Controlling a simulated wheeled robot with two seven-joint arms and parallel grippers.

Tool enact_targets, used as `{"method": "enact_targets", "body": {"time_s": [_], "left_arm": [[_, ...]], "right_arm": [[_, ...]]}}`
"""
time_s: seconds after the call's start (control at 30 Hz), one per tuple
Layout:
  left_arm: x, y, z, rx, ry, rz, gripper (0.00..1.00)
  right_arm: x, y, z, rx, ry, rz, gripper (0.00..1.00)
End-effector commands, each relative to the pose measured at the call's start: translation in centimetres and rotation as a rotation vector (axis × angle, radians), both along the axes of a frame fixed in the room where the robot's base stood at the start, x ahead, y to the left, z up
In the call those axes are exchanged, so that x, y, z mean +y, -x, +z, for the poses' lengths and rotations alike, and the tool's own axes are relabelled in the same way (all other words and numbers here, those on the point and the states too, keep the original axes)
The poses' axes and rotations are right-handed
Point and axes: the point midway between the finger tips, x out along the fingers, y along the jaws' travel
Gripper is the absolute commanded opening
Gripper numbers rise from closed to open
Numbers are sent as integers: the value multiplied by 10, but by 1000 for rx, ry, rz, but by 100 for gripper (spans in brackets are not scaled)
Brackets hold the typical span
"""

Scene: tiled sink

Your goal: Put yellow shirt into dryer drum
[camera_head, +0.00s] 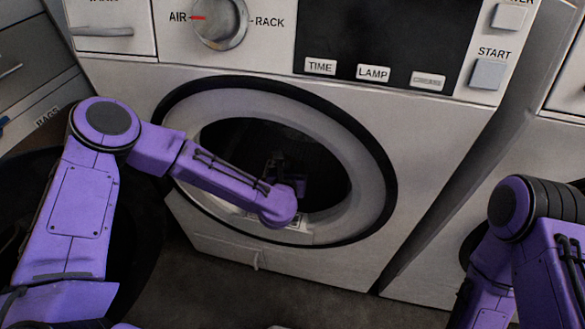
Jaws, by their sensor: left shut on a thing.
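The dryer (420,140) is a white front-loading machine facing me. Its round opening has a pale ring (368,185) with a black outer rim, and the dryer drum (235,135) behind it is dark. My left arm reaches through the opening from the left. My left gripper (278,163) is inside the drum opening, small and dark against the interior. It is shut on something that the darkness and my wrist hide. No yellow cloth can be made out, so the yellow shirt is hidden. My right arm is at the lower right, with its gripper out of view.
A control panel with a knob (220,20) and a START button (488,73) runs above the opening. A large dark round shape (140,250) lies behind my left arm. Another white machine (560,140) stands at the right. The dark floor (205,300) in front looks clear.

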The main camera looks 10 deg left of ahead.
Motion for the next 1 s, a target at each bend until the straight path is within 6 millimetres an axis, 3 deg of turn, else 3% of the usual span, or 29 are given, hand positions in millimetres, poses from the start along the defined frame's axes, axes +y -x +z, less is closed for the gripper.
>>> {"method": "enact_targets", "body": {"time_s": [0.5, 0.8, 0.83, 0.9, 1.0], "left_arm": [[0, 0, -28, -1, 0, 1, 0], [0, 0, -30, -1, 0, 0, 0], [0, 0, -30, -1, 0, 0, 19], [0, 0, -30, -1, 0, 0, 42], [0, 0, -30, -1, 0, 0, 45]], "right_arm": [[0, 0, -25, 0, 0, 0, 43], [0, 0, -26, 0, 0, 0, 43], [0, 0, -26, 0, 0, 0, 43], [0, 0, -26, 0, 0, 0, 43], [0, 0, -26, 0, 0, 0, 43]]}}
